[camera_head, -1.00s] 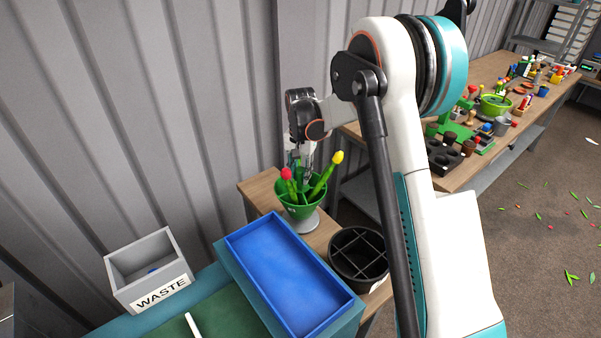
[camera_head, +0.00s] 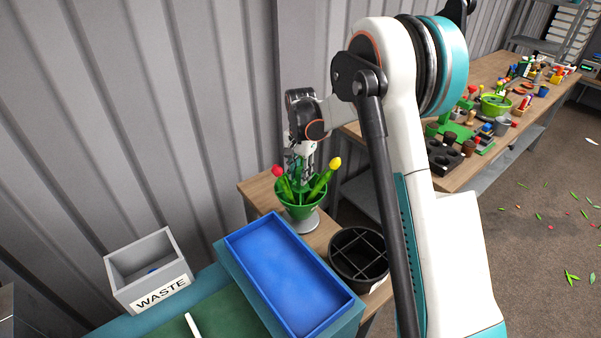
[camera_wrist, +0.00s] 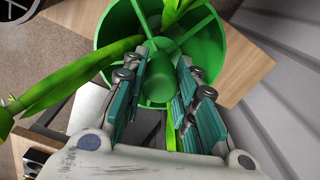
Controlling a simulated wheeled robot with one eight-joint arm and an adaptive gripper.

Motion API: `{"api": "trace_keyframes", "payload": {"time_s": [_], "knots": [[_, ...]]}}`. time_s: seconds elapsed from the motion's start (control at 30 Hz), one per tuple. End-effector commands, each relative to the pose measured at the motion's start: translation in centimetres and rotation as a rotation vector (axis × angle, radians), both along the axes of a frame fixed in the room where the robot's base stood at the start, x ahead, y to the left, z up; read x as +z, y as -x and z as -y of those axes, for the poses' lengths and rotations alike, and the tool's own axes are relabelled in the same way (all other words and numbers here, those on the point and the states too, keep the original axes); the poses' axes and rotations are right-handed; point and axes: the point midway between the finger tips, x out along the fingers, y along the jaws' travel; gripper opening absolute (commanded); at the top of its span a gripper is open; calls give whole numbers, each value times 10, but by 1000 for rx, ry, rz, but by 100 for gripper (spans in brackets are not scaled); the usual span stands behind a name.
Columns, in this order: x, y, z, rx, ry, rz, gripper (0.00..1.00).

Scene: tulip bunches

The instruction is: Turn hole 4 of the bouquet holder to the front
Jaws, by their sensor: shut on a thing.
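The green bouquet holder (camera_head: 300,212) is a round cup on a grey foot (camera_head: 302,226), standing on a small wooden table. Two tulips lean outward from it: a red one (camera_head: 278,170) at the left and a yellow one (camera_head: 335,163) at the right. My gripper (camera_head: 298,178) reaches down into the cup from above. In the wrist view, its teal fingers (camera_wrist: 164,70) are shut on the green centre knob (camera_wrist: 157,85) of the holder. Green spokes divide the cup around the knob. Stems and leaves (camera_wrist: 60,85) cross the rim. I cannot read any hole number.
A blue tray (camera_head: 290,275) stands in front of the holder, close to it. A black divided pot (camera_head: 358,258) is at the right front. A grey waste box (camera_head: 148,270) is at the left. The corrugated wall is close behind.

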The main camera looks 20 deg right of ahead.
Motion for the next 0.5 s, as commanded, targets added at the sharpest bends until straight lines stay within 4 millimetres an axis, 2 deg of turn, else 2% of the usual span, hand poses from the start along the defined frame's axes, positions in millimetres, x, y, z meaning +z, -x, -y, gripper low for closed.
{"api": "trace_keyframes", "payload": {"time_s": [0.27, 0.3, 0.37, 0.4, 0.5], "knots": [[0, 0, 0, 0, 0, 0, 0], [0, 0, 0, 0, 0, 0, 29], [0, 0, 0, 0, 0, 0, 42], [0, 0, 0, 0, 0, 0, 47], [0, 0, 0, 0, 0, 0, 47]]}}
